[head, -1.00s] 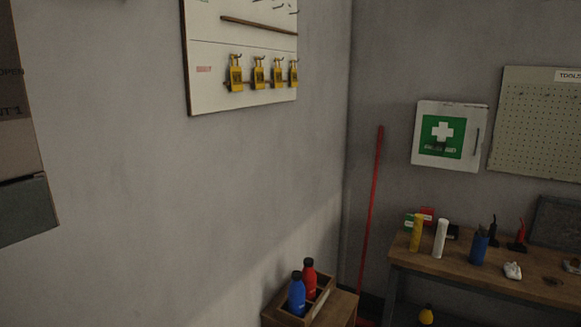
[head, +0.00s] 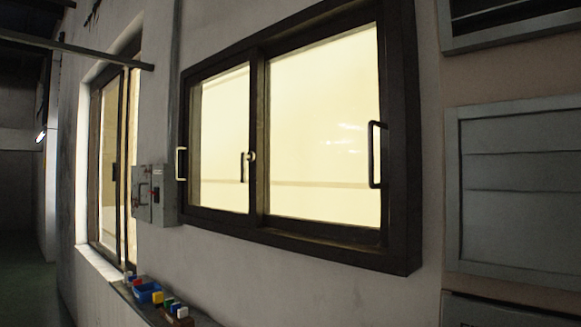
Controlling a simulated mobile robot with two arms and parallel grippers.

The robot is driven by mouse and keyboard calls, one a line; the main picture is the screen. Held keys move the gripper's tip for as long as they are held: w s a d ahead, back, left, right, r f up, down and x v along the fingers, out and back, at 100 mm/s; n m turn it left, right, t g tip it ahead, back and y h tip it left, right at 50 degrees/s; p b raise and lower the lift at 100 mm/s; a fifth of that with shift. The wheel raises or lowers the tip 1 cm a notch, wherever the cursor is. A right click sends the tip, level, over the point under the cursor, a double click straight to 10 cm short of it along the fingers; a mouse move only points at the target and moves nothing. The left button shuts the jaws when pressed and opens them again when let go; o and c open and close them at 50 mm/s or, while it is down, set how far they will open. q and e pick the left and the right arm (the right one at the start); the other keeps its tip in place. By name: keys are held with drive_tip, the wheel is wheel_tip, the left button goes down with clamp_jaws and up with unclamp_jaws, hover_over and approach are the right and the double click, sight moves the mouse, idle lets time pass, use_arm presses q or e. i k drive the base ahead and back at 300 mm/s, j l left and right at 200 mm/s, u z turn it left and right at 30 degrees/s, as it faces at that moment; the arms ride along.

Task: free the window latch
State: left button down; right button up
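A dark-framed window with two sliding panes (head: 325,120) fills the middle of the head view, its panes lit pale yellow. A small latch (head: 250,156) with a light round part sits on the middle stile, beside a dark upright handle (head: 242,167). Another pull handle (head: 376,155) is at the right edge of the right pane, and one (head: 181,163) is at the left edge of the frame. Whether the latch is locked is too small to tell. Neither of my grippers is in view.
A second window (head: 108,160) is further left along the wall. A grey electrical box (head: 148,193) with a red switch is between the windows. A ledge below holds a blue bin (head: 147,292) and small coloured items. Grey louvred panels (head: 520,185) are at the right.

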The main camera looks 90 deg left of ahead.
sight(249, 156)
drive_tip(key=u, duration=3)
